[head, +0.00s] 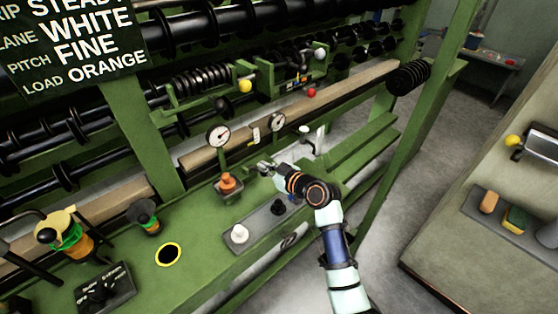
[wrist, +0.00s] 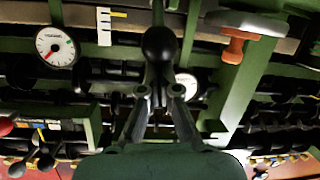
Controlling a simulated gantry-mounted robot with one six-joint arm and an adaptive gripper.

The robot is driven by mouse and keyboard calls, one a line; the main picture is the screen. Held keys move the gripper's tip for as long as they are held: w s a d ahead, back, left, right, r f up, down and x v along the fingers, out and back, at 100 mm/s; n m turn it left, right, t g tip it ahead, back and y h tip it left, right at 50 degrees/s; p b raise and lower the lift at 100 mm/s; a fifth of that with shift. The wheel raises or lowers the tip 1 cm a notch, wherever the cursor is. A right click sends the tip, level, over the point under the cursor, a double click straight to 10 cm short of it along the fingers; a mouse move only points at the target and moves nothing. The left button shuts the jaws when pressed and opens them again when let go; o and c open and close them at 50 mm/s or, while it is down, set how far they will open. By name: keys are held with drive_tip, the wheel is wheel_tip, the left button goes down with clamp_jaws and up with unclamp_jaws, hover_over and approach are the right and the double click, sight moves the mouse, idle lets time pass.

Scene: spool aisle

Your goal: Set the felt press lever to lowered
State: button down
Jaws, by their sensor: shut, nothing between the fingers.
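My gripper (head: 265,168) is over the green machine bench, just right of an orange knob (head: 229,182). In the wrist view my gripper (wrist: 160,93) has its fingertips close together, with nothing seen held between them. A black ball-ended lever (wrist: 160,43) stands directly beyond the fingertips there; I cannot tell whether they touch it. No readable label shows which lever is the felt press lever.
Two dials (head: 219,136) stand behind the gripper. A grey plate (head: 262,222) with a white knob (head: 240,233) and a black knob (head: 278,207) is in front. A green upright (head: 138,120) stands left.

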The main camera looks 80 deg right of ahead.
drive_tip(key=r+p, duration=0.1)
drive_tip(key=r, duration=0.1)
drive_tip(key=w+r+p, duration=0.1)
drive_tip(key=r+p, duration=0.1)
drive_tip(key=f+p+v, duration=0.2)
drive_tip(key=p+v, duration=0.1)
drive_tip(key=v, duration=1.5)
drive_tip(key=shift+s+a+p, duration=0.3)
drive_tip(key=shift+s+a, duration=0.15)
